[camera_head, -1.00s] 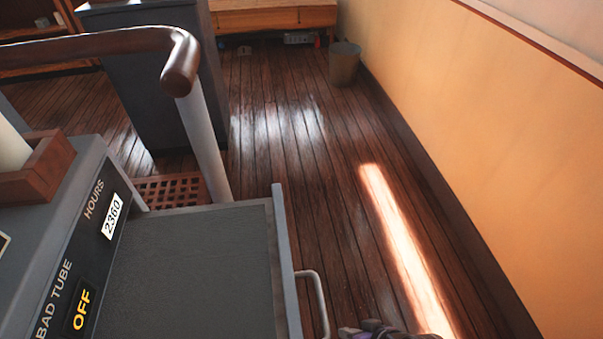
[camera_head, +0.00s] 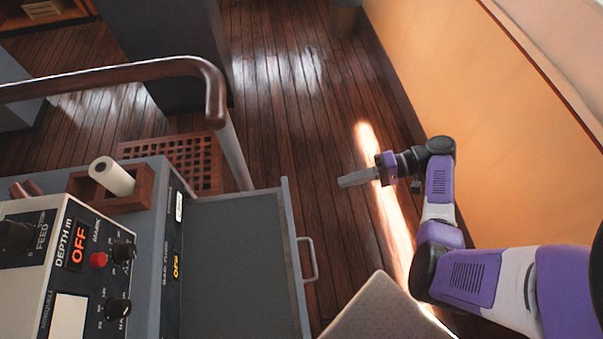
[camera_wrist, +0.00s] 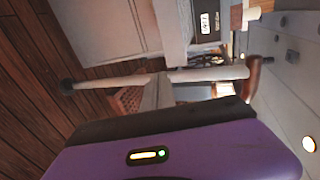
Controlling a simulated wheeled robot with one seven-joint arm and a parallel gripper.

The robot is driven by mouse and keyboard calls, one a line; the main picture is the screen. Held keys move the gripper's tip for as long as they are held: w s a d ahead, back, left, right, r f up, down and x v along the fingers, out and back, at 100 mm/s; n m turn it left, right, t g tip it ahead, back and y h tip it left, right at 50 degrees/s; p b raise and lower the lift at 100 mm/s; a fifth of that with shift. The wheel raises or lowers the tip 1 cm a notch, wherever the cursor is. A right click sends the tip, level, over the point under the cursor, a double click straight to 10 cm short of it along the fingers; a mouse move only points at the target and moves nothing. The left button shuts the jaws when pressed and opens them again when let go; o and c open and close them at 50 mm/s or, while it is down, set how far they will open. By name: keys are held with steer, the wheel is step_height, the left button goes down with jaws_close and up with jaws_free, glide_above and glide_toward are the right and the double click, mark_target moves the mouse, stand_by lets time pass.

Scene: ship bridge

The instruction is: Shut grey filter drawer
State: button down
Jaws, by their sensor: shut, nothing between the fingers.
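The grey drawer (camera_head: 235,262) stands pulled out from the right side of the grey cabinet (camera_head: 150,243) in the head view. Its front (camera_head: 295,262) faces right and carries a pale bar handle (camera_head: 309,260). My gripper (camera_head: 342,182) is shut and empty. In the head view it appears up and to the right of the handle, apart from it, pointing left. In the wrist view, the sideways picture shows a large pale grey surface (camera_wrist: 105,30) beside the labelled panel (camera_wrist: 205,22); I cannot tell whether it is the drawer front.
A brown handrail (camera_head: 140,70) on a pale post (camera_head: 235,155) stands behind the drawer, beside a wooden grating (camera_head: 190,155). An orange wall (camera_head: 470,90) runs along the right. A pale panel (camera_head: 375,312) shows at the bottom. Bare plank floor (camera_head: 290,120) lies between.

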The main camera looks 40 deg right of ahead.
steer(key=w+a+f+b, duration=0.1)
steer(key=w+a+b, duration=0.2)
steer(key=w+a, duration=0.4)
steer(key=a, duration=0.3)
steer(key=shift+w+b, duration=0.3)
steer(key=shift+w, duration=0.1)
steer(key=shift+a, duration=0.15)
steer(key=b, duration=0.4)
glide_toward(216, 197)
steer(key=x, duration=1.4)
steer(key=shift+w+a+f, duration=0.2)
steer(key=shift+a+f, duration=0.05)
steer(key=shift+w+a+r, duration=0.2)
steer(key=shift+w+a, duration=0.05)
steer(key=shift+a, duration=0.15)
steer(key=shift+a, duration=0.1)
steer(key=shift+r, duration=0.1)
steer(key=v, duration=0.8)
steer(key=shift+d+f, duration=0.3)
